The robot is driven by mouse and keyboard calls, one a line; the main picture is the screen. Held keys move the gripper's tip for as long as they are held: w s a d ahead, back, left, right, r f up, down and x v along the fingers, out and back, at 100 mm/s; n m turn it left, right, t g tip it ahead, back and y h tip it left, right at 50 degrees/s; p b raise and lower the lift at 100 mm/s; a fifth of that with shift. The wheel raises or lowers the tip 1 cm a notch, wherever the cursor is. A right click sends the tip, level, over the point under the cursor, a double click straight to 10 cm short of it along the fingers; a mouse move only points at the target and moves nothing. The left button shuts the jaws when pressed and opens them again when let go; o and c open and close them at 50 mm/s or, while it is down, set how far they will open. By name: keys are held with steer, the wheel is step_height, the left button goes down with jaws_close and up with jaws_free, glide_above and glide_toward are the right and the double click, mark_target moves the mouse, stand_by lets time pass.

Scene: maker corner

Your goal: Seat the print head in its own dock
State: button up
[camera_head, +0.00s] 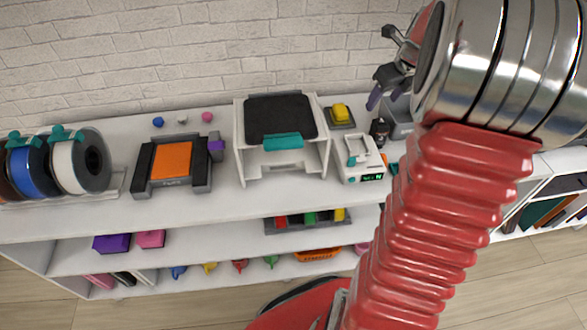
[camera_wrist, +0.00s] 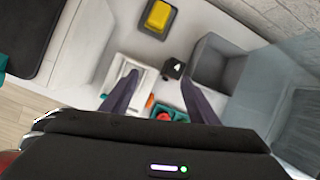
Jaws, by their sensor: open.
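My gripper (camera_wrist: 159,84) is open. Its two dark purple fingers show no object clasped between them, and it also shows at the upper right of the head view (camera_head: 386,94). A small black item with a white mark (camera_wrist: 173,67) stands just beyond the fingertips; in the head view it stands on the shelf top (camera_head: 379,131). I cannot tell whether it is the print head. A red piece (camera_wrist: 163,116) sits at a teal holder (camera_wrist: 180,114) between the fingers, partly hidden by my gripper. A yellow block (camera_wrist: 158,16) sits on a dark square base (camera_wrist: 146,30). No dock is clearly identifiable.
A white device with a green display (camera_head: 361,160) stands beside the black item. A grey open bin (camera_wrist: 216,66) is to the right. A white frame with a dark top (camera_head: 280,118), an orange-bed machine (camera_head: 171,160) and filament spools (camera_head: 78,165) stand left. A brick wall is behind.

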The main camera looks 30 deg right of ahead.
steer(key=s+a+r+n, duration=0.2)
steer(key=a+r+n, duration=0.2)
steer(key=a+n, duration=0.6)
steer(key=s+a+r+n, duration=0.25)
steer(key=a+n, duration=0.45)
steer(key=a, duration=0.6)
steer(key=s+a+n+t+y, duration=0.1)
steer(key=s+a+n, duration=1.2)
steer(key=n, duration=0.6)
steer(key=shift+a+f, duration=0.4)
steer(key=shift+a, duration=0.15)
